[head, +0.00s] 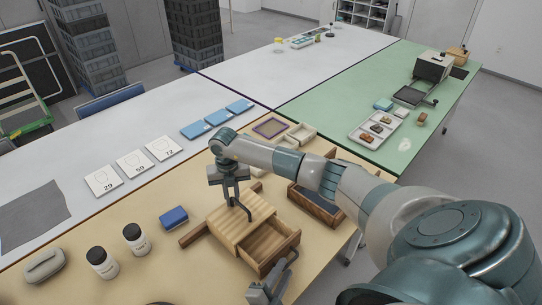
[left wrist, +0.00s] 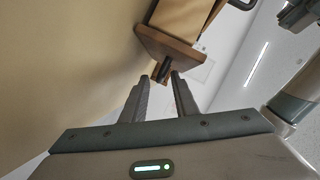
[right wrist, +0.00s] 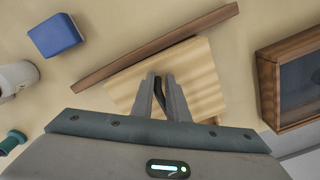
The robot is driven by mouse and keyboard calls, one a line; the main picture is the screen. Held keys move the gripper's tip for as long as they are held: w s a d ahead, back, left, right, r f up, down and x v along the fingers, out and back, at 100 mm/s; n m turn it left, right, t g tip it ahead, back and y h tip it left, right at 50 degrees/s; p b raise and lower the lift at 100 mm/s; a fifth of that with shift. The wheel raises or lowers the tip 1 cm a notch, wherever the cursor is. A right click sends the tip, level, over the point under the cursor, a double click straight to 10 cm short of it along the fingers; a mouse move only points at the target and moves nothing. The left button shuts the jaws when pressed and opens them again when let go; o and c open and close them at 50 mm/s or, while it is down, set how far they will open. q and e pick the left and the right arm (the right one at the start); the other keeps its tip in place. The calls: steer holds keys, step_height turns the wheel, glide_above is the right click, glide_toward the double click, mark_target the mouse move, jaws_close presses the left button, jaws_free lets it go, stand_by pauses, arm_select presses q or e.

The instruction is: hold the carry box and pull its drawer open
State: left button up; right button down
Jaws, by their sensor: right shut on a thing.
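The carry box (head: 237,219) is light wood and sits on the tan table. Its top also shows in the right wrist view (right wrist: 195,75). My right gripper (head: 236,203) is above the box, shut on its dark curved handle (right wrist: 160,96). The drawer (head: 272,245) stands out of the box's near side, its inside visible and empty. In the left wrist view the drawer's brown front (left wrist: 172,47) carries a dark knob (left wrist: 165,68). My left gripper (left wrist: 161,77) is open, its fingertips close to either side of the knob, with gaps. I cannot tell whether the knob is between the tips.
A dark wooden strip (right wrist: 150,50) lies along the box's far left side. A blue block (head: 173,217) and two jars (head: 136,239) stand to the left. A brown wooden case (head: 316,205) stands to the right, partly behind my arm.

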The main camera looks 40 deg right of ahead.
arm_select(q)
steer(key=v, duration=1.1)
steer(key=shift+s+a, duration=0.1)
arm_select(e)
steer(key=shift+w+r, duration=0.1)
steer(key=c, duration=1.6)
jaws_free()
steer(key=shift+c, duration=0.2)
arm_select(q)
steer(key=shift+r, duration=0.1)
